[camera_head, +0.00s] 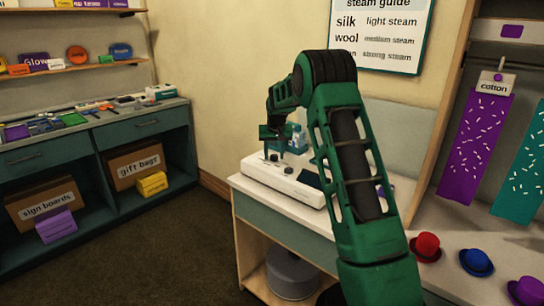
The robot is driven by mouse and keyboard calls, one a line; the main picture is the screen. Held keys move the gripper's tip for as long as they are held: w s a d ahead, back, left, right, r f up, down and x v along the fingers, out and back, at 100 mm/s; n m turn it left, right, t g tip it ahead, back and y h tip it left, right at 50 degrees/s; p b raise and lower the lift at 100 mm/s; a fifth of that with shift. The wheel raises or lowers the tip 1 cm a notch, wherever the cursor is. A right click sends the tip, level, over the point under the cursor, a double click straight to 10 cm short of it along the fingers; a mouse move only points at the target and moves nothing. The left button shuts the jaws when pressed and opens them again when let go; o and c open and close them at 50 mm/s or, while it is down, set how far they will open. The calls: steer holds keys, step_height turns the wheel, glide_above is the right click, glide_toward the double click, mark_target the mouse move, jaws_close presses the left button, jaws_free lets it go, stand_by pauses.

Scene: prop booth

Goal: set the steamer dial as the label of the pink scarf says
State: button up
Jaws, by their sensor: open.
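A white steamer (262,171) lies on the counter, with small dark round parts on top; I cannot tell which is the dial or how it is set. My gripper (284,152) is open just above the steamer's top; whether it touches anything is too small to tell. A steam guide (383,35) on the wall pairs silk with light steam and wool with medium steam; the row reading strong steam is partly hidden by my arm. A purple scarf (474,150) hangs with a label (495,84) reading "cotton". No clearly pink scarf shows.
A teal scarf (524,170) hangs at the right edge. A red hat (427,247), a blue hat (477,262) and a purple hat (527,291) lie on the right-hand surface. My arm hides part of the counter (310,218). The floor (150,255) at left is clear.

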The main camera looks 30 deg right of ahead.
steer(key=c, duration=1)
steer(key=shift+a, duration=0.3)
steer(key=shift+d, duration=0.15)
steer(key=m, duration=0.2)
steer(key=m+g+h, duration=0.1)
steer(key=m, duration=0.1)
steer(key=shift+w+m+h, duration=0.15)
steer(key=shift+m+h, duration=0.15)
steer(key=shift+m, duration=0.1)
steer(key=m, duration=0.2)
steer(key=m+g+h, duration=0.1)
steer(key=m, duration=0.1)
steer(key=shift+w+m+g, duration=0.15)
steer(key=shift+m+g, duration=0.15)
steer(key=shift+m, duration=0.1)
steer(key=o, duration=1)
